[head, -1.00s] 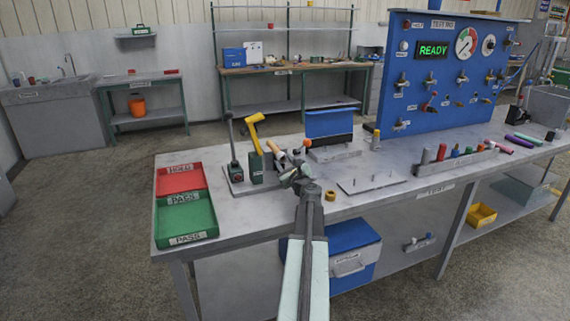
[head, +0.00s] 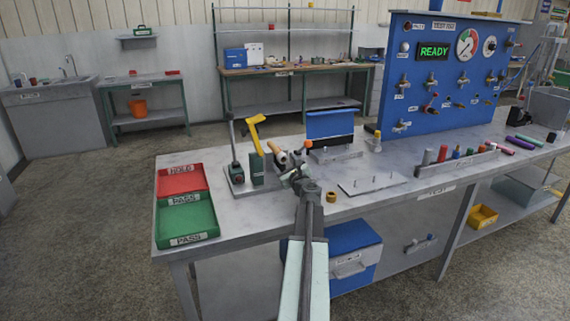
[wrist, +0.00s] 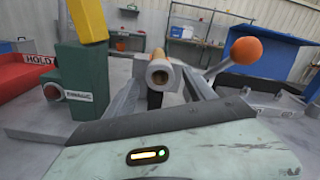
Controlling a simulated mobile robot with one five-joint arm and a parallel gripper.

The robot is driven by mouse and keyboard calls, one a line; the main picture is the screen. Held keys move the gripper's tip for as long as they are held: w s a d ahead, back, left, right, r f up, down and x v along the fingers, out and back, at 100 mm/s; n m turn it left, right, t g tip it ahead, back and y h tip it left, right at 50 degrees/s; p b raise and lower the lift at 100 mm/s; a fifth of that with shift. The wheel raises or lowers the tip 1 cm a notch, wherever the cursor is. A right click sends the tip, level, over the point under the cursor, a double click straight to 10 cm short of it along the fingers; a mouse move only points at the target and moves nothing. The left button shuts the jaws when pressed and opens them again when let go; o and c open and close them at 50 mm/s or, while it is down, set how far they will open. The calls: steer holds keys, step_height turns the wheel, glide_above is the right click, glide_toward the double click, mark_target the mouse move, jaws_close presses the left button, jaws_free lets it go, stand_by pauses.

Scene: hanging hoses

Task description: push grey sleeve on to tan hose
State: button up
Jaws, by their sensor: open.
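The tan hose (head: 279,155) shows just beyond my gripper in the head view. In the wrist view the tan hose (wrist: 157,55) points at the camera, between the fingers. A paler greyish ring with a dark bore (wrist: 159,74) is at its near end; I cannot tell for sure whether this is the grey sleeve. My gripper (head: 293,174) is open over the bench, with its two fingers (wrist: 160,92) on either side of the ring, and no clear grip on it.
A green block with a yellow lever (wrist: 85,70) stands close on the left. An orange ball knob (wrist: 245,51) on a rod is close on the right. A rack of coloured cylinders (head: 455,165) and a pegged plate (head: 372,184) lie further right. Red and green trays (head: 185,222) are left.

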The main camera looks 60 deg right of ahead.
steer(key=v, duration=0.8)
steer(key=shift+w, duration=0.1)
